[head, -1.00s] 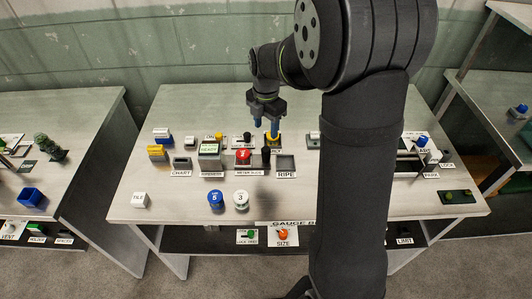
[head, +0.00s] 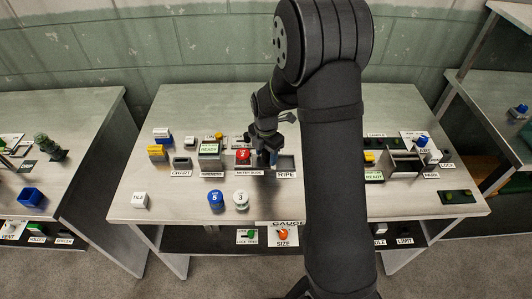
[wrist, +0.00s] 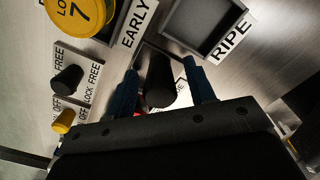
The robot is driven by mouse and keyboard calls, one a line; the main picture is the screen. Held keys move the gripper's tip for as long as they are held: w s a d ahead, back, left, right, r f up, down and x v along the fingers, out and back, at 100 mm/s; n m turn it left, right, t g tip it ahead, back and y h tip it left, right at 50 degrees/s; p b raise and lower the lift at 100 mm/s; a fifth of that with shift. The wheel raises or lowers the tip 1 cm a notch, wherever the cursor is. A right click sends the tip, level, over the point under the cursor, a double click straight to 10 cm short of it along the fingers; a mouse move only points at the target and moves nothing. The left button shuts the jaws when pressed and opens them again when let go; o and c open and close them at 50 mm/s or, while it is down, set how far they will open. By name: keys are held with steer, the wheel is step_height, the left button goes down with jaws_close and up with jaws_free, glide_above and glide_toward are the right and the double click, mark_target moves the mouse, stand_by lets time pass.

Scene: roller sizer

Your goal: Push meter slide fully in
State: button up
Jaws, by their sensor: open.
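A dark upright knob (wrist: 160,82) stands between my gripper's two blue fingers in the wrist view. A white label partly hidden behind it shows only a few letters. My gripper (wrist: 163,88) is open, with a finger on each side of the knob; I cannot tell whether either touches it.
The RIPE tray (wrist: 205,22) is close on the right. A yellow weight (wrist: 79,16) and the LOCK FREE knob (wrist: 67,79) show at the left in the wrist view. Numbered blue (head: 215,200) and white (head: 241,199) pieces stand in front.

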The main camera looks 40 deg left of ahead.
jaws_close()
steer(key=s+a, duration=0.7)
steer(key=shift+s+a, duration=0.2)
steer(key=shift+a, duration=0.05)
steer(key=shift+c, duration=0.3)
jaws_free()
steer(key=shift+s+a, duration=0.1)
steer(key=shift+o, duration=0.3)
step_height(320, 180, up, 18)
steer(key=shift+f, duration=0.25)
